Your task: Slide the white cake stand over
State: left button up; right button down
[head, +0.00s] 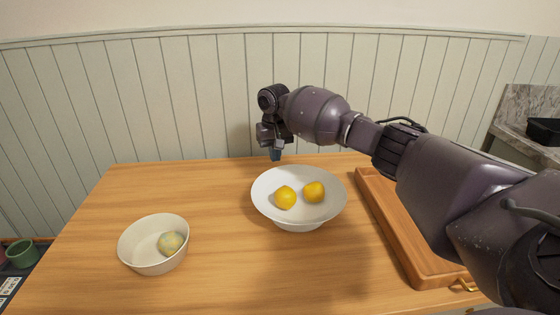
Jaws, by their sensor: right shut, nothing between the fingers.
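The white cake stand (298,222) is a wide, shallow dish on a short foot, standing upright right of the middle of the wooden table. Two yellow, lemon-like fruits, the left one (285,197) and the right one (314,191), lie in it. My right gripper (275,154) is shut and empty, pointing down just behind the dish's far rim. I cannot tell whether it touches the rim. My right arm reaches in from the right, over the table's right part. My left gripper is not in view.
A cream bowl (142,256) with a mottled round item (170,243) stands at the front left of the table (215,285). A wooden tray (396,225) lies to the right of the stand, under my arm. The table between bowl and stand is clear. A panelled wall (140,100) rises behind.

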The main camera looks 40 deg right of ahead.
aim_at(278, 169)
jog(key=s, duration=0.1)
jog(key=s+a, duration=0.1)
jog(key=shift+s+r+p, duration=0.15)
jog(key=shift+s+p, duration=0.15)
jog(key=shift+s, duration=0.1)
jog(key=shift+w+f, duration=0.1)
jog(key=shift+f, duration=0.9)
